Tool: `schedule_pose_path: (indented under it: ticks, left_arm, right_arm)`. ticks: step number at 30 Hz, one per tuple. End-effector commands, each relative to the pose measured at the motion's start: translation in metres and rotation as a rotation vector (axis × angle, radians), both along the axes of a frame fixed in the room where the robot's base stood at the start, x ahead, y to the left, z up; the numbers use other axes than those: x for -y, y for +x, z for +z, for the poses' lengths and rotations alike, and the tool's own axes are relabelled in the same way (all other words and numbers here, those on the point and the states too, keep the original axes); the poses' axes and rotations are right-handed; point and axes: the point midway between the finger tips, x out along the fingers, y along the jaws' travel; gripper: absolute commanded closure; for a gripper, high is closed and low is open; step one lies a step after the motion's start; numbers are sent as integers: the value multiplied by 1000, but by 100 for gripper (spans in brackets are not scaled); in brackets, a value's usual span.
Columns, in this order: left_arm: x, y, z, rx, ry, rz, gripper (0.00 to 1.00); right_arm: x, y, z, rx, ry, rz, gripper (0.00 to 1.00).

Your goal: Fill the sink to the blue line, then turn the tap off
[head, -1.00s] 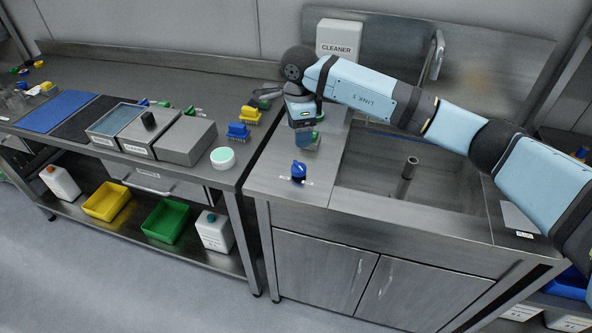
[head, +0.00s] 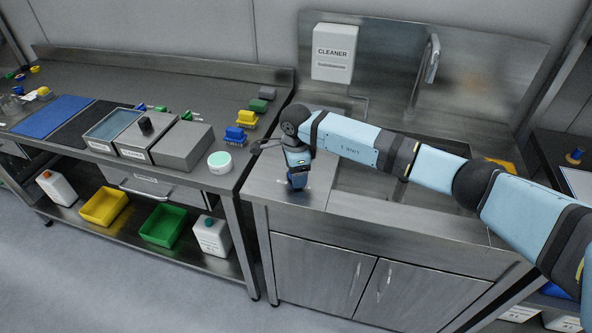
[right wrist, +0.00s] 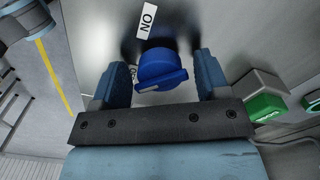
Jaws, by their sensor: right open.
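The blue tap knob (right wrist: 160,68) sits on the steel counter left of the sink, with an "ON" label (right wrist: 146,20) beside it. My right gripper (right wrist: 160,78) is open with one finger on each side of the knob; I cannot tell whether they touch it. In the head view my right gripper (head: 297,181) hides the knob. The sink (head: 350,190) is largely covered by my right arm, so its blue line and any water level are hidden. The tap spout (head: 432,60) rises behind the sink. My left gripper is not in view.
A cleaner box (head: 334,52) hangs on the back wall. The left bench holds a round mint-topped tub (head: 220,162), grey bins (head: 183,145) and several coloured brushes. A gap separates that bench from the sink unit.

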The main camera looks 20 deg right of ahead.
Motion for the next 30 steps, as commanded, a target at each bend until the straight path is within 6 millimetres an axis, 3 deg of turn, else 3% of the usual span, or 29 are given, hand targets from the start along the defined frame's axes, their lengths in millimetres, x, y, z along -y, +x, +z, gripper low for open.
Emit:
schedule_pose_path:
  ticks: [2, 8, 20, 30]
  left_arm:
    - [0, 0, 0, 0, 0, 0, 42]
    - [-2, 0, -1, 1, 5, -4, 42]
    - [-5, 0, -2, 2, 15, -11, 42]
    - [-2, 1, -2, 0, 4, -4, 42]
  right_arm:
    - [0, 0, 0, 0, 0, 0, 36]
    - [0, 0, 0, 0, 0, 0, 81]
    - [0, 0, 1, 1, 0, -62, 81]
    - [1, 0, 0, 1, -2, -317, 80]
